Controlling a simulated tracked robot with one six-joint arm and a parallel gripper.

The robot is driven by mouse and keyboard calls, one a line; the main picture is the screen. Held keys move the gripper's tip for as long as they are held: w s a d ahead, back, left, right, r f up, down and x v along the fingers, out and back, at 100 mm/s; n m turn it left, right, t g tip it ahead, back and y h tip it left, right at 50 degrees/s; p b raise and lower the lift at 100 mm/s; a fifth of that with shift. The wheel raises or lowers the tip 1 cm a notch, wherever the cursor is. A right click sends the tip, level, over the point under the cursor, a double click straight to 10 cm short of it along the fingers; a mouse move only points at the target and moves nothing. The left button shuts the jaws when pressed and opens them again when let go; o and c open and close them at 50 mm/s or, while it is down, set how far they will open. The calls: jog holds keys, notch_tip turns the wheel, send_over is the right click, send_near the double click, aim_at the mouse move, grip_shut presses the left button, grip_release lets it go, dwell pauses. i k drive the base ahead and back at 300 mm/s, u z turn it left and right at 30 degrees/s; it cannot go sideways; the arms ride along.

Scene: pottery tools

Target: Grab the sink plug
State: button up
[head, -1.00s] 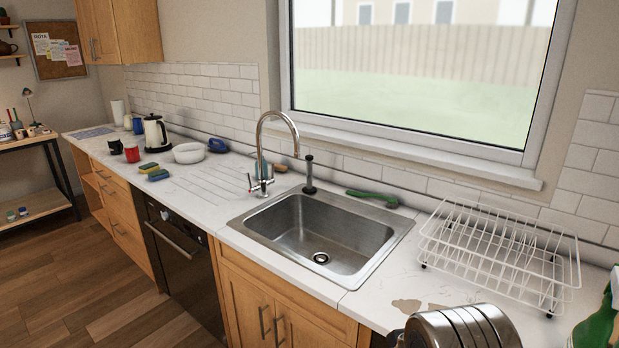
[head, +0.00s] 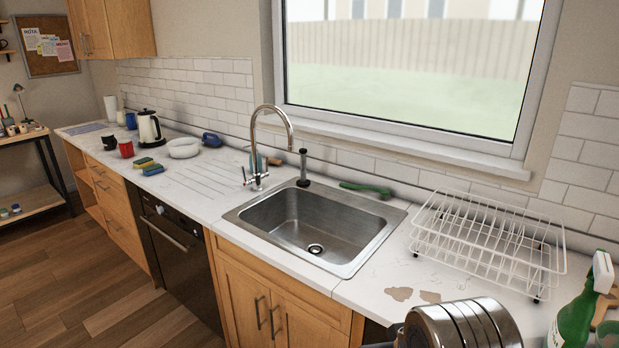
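I cannot make out a loose sink plug with certainty. The steel sink (head: 285,228) is set in the white counter, and its basin looks empty. A round drain (head: 315,249) with a dark centre is in the basin floor. A slim dark upright thing (head: 303,170) stands at the sink's back edge, right of the tall curved tap (head: 255,150); I cannot tell what it is. My gripper is not in view; only a metallic part of my arm shows at the bottom right.
A white wire dish rack (head: 490,240) stands right of the sink, with a green spray bottle (head: 577,315) at the right edge. A green brush (head: 366,189) lies behind the sink. Sponges (head: 148,166), a white bowl (head: 184,148) and a kettle (head: 149,128) are left. Brown patches (head: 398,294) mark the front counter.

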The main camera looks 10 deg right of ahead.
aim_at(303, 182)
jog(key=k, duration=0.6)
jog(key=u, duration=0.5)
jog(key=i, duration=0.85)
jog(key=u, duration=0.8)
jog(key=i, duration=1.95)
jog(key=z, duration=0.55)
